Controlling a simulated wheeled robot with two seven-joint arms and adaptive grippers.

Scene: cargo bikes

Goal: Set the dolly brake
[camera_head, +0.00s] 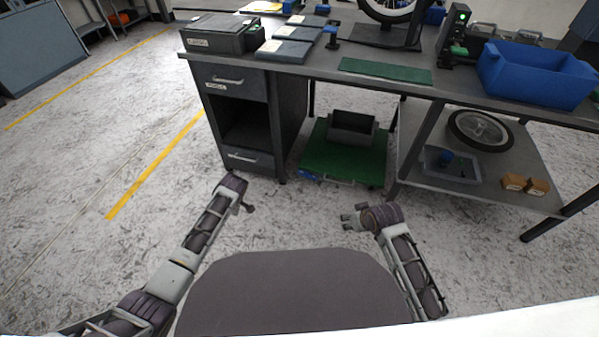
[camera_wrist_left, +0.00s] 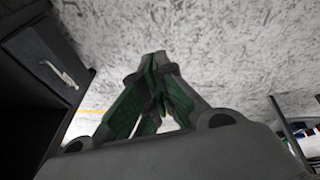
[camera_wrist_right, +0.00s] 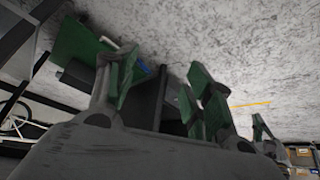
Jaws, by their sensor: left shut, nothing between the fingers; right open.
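The dolly (camera_head: 345,159) is a low green platform on the floor under the bench, with a grey bin (camera_head: 352,128) on it. A small blue part (camera_head: 308,175) sits at its front left edge and looks like the brake pedal. In the right wrist view the green deck (camera_wrist_right: 72,42) is at upper left and the blue part (camera_wrist_right: 143,68) shows between the fingers, farther off. My right gripper (camera_head: 347,217) is open and empty, in front of the dolly and apart from it. My left gripper (camera_head: 249,208) is shut and empty, in front of the drawer cabinet; its closed tips (camera_wrist_left: 158,62) show in its wrist view.
The drawer cabinet (camera_head: 270,110) stands left of the dolly. A lower shelf (camera_head: 480,185) with a wheel (camera_head: 480,130), a grey tray (camera_head: 448,172) and small boxes (camera_head: 525,184) is to the right. The floor in front is clear.

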